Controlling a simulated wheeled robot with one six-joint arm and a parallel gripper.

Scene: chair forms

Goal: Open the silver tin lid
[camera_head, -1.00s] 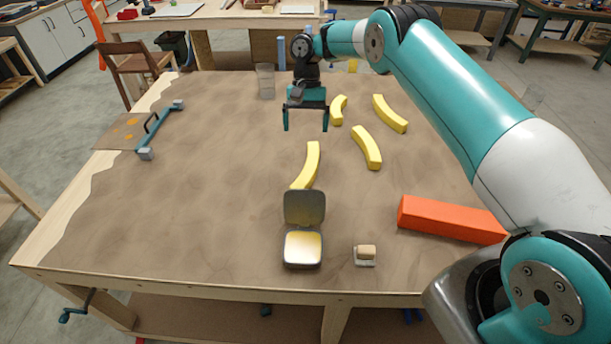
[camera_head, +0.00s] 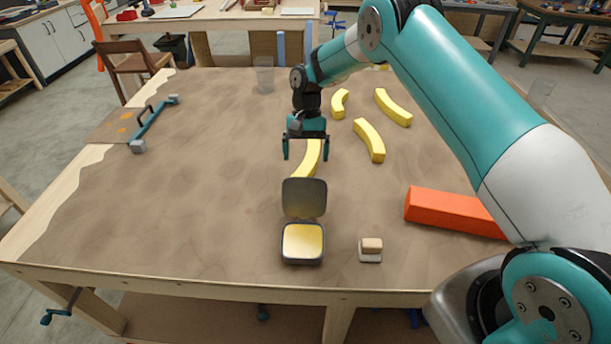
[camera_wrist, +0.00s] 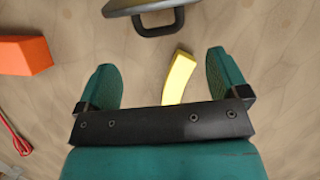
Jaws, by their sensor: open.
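The silver tin (camera_head: 303,243) stands near the front edge of the table, its pale yellow inside showing. Its grey lid (camera_head: 304,197) stands raised at the tin's far side, tilted up and open. In the wrist view, a dark rim with a loop handle, which looks like the lid (camera_wrist: 150,8), shows at the top edge, partly cut off. My gripper (camera_head: 305,152) is open and empty, beyond the lid and above a yellow curved piece (camera_head: 306,160). In the wrist view, that piece lies below and between the spread fingers of my gripper (camera_wrist: 162,72).
An orange block (camera_head: 455,212) lies right of the tin. A small wooden block on a pale base (camera_head: 370,249) is close to the tin's right. More yellow curved pieces (camera_head: 370,140) lie at the back right. A teal bar (camera_head: 155,125) lies at left. The left-middle table is clear.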

